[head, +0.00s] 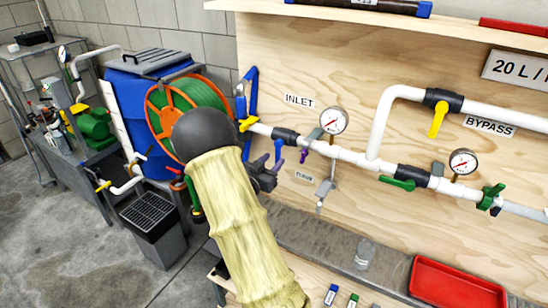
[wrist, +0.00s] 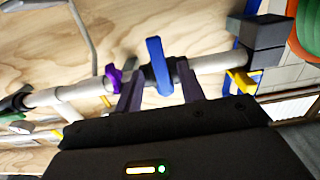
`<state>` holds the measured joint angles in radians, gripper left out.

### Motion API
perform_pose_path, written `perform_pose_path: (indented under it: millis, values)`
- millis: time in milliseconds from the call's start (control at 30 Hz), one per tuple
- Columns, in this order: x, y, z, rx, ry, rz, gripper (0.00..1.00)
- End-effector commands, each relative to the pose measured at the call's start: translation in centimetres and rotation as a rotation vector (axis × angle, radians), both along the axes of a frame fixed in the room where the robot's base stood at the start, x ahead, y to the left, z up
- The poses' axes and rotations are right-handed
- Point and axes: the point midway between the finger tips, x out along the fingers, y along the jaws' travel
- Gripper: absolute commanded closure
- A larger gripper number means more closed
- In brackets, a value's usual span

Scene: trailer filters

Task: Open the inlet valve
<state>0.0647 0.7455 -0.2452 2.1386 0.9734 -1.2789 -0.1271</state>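The inlet valve (head: 287,135) is a black body on the white pipe, left of the INLET gauge on the plywood wall. Its blue lever (head: 278,153) points down, crosswise to the pipe. In the wrist view the blue lever (wrist: 160,66) stands between the two purple fingers of my gripper (wrist: 159,86). The fingers are apart, one on each side of it, with visible gaps. In the head view my gripper (head: 266,165) is just below the valve, partly hidden by my arm.
A small purple tap (head: 304,156) is close by on the right; it also shows in the wrist view (wrist: 113,77). A yellow handle (head: 248,124) is at the pipe's left end. A green lever (head: 397,184) and a yellow bypass lever (head: 438,119) are further right. A red tray (head: 455,284) is below.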

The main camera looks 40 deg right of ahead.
Motion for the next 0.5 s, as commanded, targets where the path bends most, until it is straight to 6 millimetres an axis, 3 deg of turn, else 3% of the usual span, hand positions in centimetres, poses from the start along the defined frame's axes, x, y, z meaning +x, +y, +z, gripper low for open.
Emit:
perform_pose_path:
  millis: [167, 467, 500]
  values:
    - [0.6, -1.6, 0.0, -0.001, 0.0, -0.001, 0.61]
    - [0.7, -1.7, 0.0, 0.0, 0.001, 0.0, 0.61]
    - [0.7, -1.7, 0.0, 0.0, 0.001, 0.0, 0.69]
